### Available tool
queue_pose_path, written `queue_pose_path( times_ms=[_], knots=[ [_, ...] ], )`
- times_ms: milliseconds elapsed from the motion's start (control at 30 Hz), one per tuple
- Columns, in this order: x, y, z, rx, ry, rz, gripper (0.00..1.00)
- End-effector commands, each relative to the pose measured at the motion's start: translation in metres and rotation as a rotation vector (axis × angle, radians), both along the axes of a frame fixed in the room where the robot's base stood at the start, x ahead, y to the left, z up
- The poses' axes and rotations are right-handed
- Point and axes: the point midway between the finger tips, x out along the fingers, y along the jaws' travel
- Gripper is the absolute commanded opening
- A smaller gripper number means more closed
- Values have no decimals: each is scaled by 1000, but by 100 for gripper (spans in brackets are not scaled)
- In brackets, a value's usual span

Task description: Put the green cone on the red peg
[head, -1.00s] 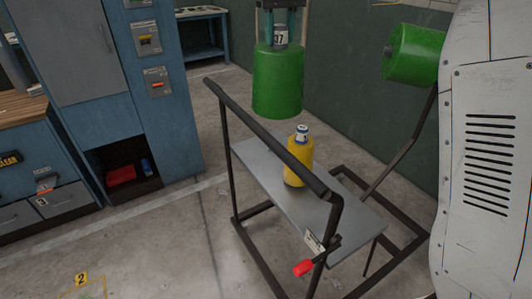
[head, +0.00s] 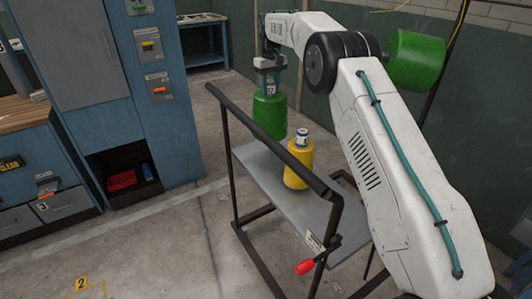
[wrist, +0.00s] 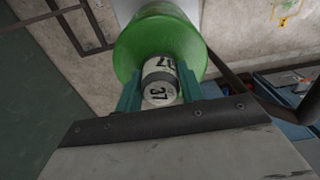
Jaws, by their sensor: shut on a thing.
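My gripper (head: 270,68) is shut on the white knob, marked 37, of a green round piece (head: 269,117), likely the green cone. In the head view this piece hangs upright at the far end of the cart's grey shelf (head: 315,222), behind and left of a yellow piece (head: 298,168). I cannot tell whether it touches the shelf. In the wrist view the green piece (wrist: 125,50) shows below my gripper (wrist: 160,88), its knob between the fingers. A red-ended rod (head: 305,267) sticks out low at the cart's near side; I cannot tell whether it is the red peg.
The cart's dark handrail (head: 275,140) runs along the shelf's left side. A blue cabinet (head: 160,120) stands left; the floor between is clear.

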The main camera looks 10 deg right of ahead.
Motion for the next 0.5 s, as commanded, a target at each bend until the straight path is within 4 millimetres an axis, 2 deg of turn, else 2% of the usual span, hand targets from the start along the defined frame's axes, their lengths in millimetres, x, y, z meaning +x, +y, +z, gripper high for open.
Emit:
queue_pose_path(
  times_ms=[67, 300, 500],
  knots=[
    [2, -2, -5, 0, -3, 0, 0],
    [3, -3, -44, 0, -1, 1, 0],
    [3, -2, -62, 1, -5, 1, 0]
  ],
)
